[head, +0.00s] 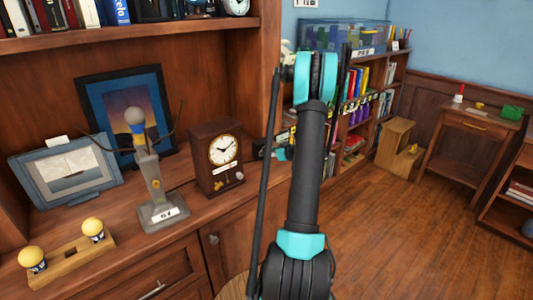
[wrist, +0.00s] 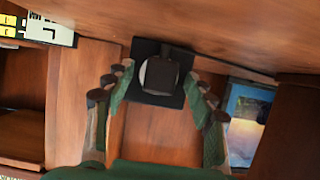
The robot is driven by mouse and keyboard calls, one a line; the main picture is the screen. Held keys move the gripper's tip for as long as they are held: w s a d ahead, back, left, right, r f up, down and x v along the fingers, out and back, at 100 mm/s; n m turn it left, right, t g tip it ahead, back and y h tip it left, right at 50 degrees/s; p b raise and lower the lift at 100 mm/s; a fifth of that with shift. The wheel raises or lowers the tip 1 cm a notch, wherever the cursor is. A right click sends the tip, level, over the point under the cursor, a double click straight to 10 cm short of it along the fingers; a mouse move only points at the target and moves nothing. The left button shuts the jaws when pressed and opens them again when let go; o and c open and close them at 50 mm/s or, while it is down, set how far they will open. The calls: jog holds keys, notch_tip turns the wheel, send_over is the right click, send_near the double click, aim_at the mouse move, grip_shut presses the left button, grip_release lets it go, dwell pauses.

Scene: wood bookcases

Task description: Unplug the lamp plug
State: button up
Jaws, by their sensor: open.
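In the wrist view a dark, blocky plug (wrist: 160,77) sits on a black square plate (wrist: 150,51) against the wood, with part of a pale round face showing beside it. My gripper (wrist: 158,84) is open, with one green-padded finger to each side of the plug. Neither finger visibly touches it. In the head view a grey stand with a round bulb-like top (head: 156,185), perhaps the lamp, stands on the cabinet top. My arm rises across the middle of the head view, and I cannot make out the plug there.
A wooden clock (head: 217,158), framed pictures (head: 65,173) and a wooden holder with two yellow bulbs (head: 68,258) stand on the cabinet top. In the wrist view wood panels surround the plate closely, with a blue picture (wrist: 247,118) at right. Open floor (head: 385,235) lies right.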

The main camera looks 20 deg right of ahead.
jog(key=shift+c, duration=0.5)
grip_shut()
jog(key=shift+s, duration=0.1)
jog(key=shift+s+d, duration=0.35)
jog(key=shift+s, duration=0.55)
jog(key=shift+s+d, duration=0.3)
jog(key=shift+s, duration=0.65)
jog(key=shift+s+d, duration=0.35)
jog(key=shift+s, duration=0.55)
jog(key=shift+r, duration=0.1)
